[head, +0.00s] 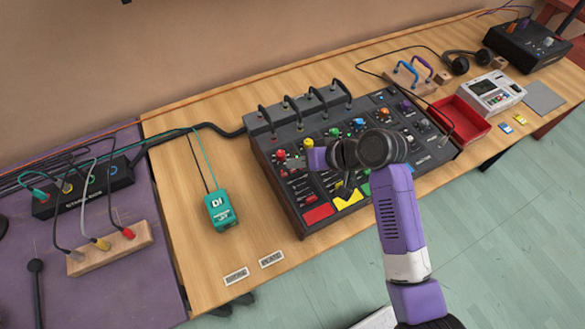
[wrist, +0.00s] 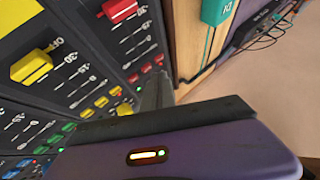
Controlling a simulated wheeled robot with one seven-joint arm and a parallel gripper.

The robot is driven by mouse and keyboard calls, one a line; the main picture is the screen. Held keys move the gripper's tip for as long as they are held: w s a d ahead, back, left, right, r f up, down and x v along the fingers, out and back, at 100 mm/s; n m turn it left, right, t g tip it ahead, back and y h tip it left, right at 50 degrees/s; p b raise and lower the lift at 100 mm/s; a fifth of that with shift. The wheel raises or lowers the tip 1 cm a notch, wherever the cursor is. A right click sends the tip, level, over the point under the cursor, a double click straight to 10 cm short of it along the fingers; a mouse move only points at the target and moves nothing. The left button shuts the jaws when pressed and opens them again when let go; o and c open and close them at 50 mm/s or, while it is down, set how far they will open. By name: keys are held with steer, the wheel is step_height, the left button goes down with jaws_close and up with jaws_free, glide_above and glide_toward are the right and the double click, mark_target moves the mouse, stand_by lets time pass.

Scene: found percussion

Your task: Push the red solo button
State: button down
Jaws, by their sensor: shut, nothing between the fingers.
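The dark mixer (head: 285,195) stands on the wooden table, with colour-coded channel strips. In the wrist view the red fader cap (wrist: 120,10) is at the top, and small red buttons (wrist: 147,68) sit in a row at that strip's lower end. I cannot read which one is marked solo. My gripper (wrist: 158,88) is shut and empty, its grey fingers beside the red buttons and covering part of the panel. Whether they touch it is unclear.
A yellow fader cap (wrist: 32,66) and orange and green buttons lie in neighbouring strips. Black cables (head: 285,103) arch along the mixer's back. A teal pedal (head: 221,208) lies left of it, a red tray (head: 460,120) to the right.

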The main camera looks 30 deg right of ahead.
steer(key=shift+f, duration=0.2)
steer(key=shift+f, duration=0.25)
steer(key=shift+f, duration=0.15)
stand_by(0.7)
stand_by(0.3)
steer(key=shift+r+p, duration=0.6)
steer(key=shift+p, duration=0.1)
steer(key=shift+r, duration=0.1)
step_height(320, 180, up, 6)
steer(key=p, duration=0.6)
